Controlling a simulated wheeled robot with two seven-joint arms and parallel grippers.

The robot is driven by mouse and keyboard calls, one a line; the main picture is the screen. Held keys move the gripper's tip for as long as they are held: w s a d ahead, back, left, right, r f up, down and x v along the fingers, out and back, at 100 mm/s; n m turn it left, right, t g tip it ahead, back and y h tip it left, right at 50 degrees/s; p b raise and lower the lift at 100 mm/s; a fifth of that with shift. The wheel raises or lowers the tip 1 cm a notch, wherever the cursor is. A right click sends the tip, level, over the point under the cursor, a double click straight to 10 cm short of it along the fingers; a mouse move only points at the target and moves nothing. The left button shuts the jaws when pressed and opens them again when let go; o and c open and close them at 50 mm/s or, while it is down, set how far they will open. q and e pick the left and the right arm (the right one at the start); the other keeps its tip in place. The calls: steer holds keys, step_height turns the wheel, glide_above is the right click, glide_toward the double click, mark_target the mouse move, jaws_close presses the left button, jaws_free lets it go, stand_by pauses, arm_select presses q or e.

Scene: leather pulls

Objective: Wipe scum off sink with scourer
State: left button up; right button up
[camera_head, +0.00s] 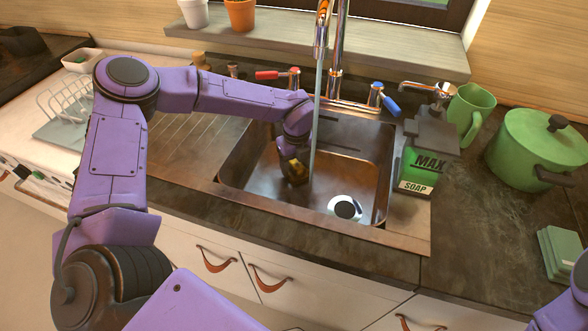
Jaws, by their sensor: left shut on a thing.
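The sink (240,155) is a metal basin set in the dark counter, with brownish patches on its inside that may be scum. My left arm reaches over the drainer, and my left gripper (293,172) is down inside the basin near its back left. It is shut on a small, dark yellowish thing, likely the scourer (297,164), which is mostly hidden by the gripper. I cannot tell whether it touches the basin floor. A black and white drain (345,207) shows at the front right of the basin. Only part of my right arm shows at the lower right corner.
A thin water stream (316,110) falls from the tap (336,50) close beside my left wrist. Red (278,75) and blue (385,98) handles flank it. A soap bottle (425,155), green mug (470,112) and green pot (535,150) stand right.

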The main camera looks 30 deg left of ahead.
arm_select(q)
step_height(320, 180, up, 6)
steer(key=p, duration=0.4)
stand_by(0.4)
step_height(320, 180, up, 3)
steer(key=p, duration=0.2)
steer(key=shift+p, duration=0.35)
